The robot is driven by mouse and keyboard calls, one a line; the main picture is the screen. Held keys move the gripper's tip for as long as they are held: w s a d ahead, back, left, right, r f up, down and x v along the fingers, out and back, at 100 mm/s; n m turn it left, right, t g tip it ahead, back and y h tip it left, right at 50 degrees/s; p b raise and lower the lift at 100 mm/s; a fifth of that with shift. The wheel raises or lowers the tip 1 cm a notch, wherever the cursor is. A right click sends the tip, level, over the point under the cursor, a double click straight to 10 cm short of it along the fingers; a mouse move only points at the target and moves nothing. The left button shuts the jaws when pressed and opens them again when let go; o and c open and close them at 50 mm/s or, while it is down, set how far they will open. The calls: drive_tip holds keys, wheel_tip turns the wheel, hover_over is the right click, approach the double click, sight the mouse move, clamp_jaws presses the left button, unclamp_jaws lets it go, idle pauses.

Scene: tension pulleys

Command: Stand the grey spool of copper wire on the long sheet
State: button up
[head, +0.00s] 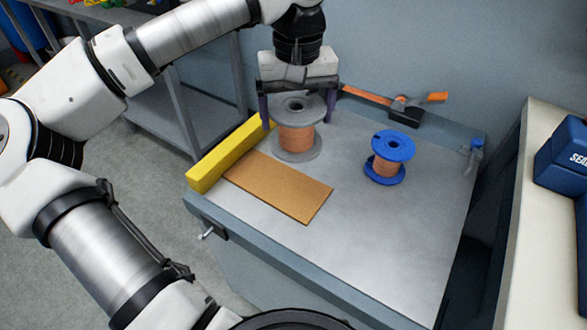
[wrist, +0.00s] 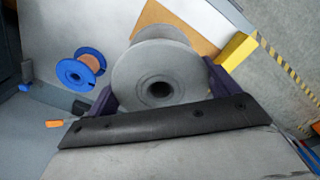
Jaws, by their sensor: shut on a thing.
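The grey spool of copper wire (head: 296,140) is upright between the two fingers of my gripper (head: 298,110), which is shut on its upper flange. In the wrist view the grey flange (wrist: 150,68) fills the space between the fingers. The long sheet (head: 280,187), flat and tan-brown, lies on the bench just in front of the spool. It also shows in the wrist view (wrist: 188,18), partly hidden behind the spool. The spool's lower flange is close to the sheet's far edge; I cannot tell whether it touches the bench.
A blue spool of copper wire (head: 389,157) stands to the right on the grey bench (head: 375,225). A yellow bar (head: 230,155) lies along the sheet's left end. An orange-handled tool (head: 405,108) is at the back edge. The bench's front right is clear.

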wheel_tip(320, 180, down, 14)
drive_tip(key=shift+f, duration=0.15)
idle(0.4)
drive_tip(key=shift+f+b, duration=0.2)
drive_tip(key=shift+b, duration=0.25)
drive_tip(key=o, duration=1.2)
drive_tip(key=shift+o, duration=0.4)
drive_tip(key=shift+r, duration=0.1)
wheel_tip(320, 180, up, 12)
drive_tip(key=shift+p, duration=0.45)
drive_tip(key=shift+d+r, duration=0.1)
